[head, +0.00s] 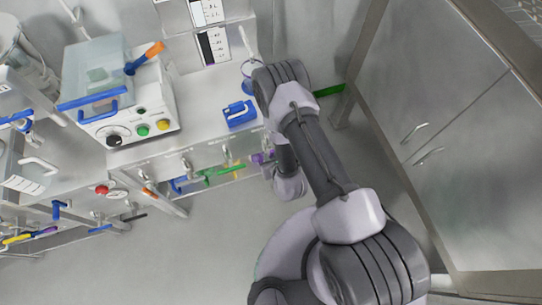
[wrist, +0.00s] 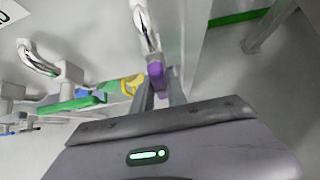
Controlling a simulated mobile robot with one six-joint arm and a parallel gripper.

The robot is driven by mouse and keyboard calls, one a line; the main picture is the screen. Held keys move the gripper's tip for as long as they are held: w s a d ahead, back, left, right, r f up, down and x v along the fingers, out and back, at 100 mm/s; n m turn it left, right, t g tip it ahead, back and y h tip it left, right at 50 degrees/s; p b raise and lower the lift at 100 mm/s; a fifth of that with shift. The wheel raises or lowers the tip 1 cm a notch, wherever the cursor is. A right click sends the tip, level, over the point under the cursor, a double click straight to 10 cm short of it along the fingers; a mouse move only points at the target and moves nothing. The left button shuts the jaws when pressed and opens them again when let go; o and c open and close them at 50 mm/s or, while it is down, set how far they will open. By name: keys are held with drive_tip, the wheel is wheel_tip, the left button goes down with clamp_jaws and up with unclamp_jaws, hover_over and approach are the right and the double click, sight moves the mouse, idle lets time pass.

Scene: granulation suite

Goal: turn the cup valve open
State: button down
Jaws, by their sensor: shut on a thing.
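A purple lever handle (wrist: 157,76) sits between the fingertips of my gripper (wrist: 159,92) in the wrist view. The gripper is shut on it, with one grey finger on each side. In the head view the purple handle (head: 257,158) shows at the right end of a row of coloured handles under the bench front. My arm hides most of the gripper there. No label shows which handle is the cup valve.
Yellow (wrist: 132,84) and green (wrist: 75,103) handles lie close to the left of my gripper. A blue holder (head: 239,114) and a white machine with a clear cover (head: 95,70) stand on the bench. A metal cabinet (head: 440,130) stands at right. The floor (head: 190,250) in front is clear.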

idle(0.8)
drive_tip(key=c, duration=1.4)
unclamp_jaws()
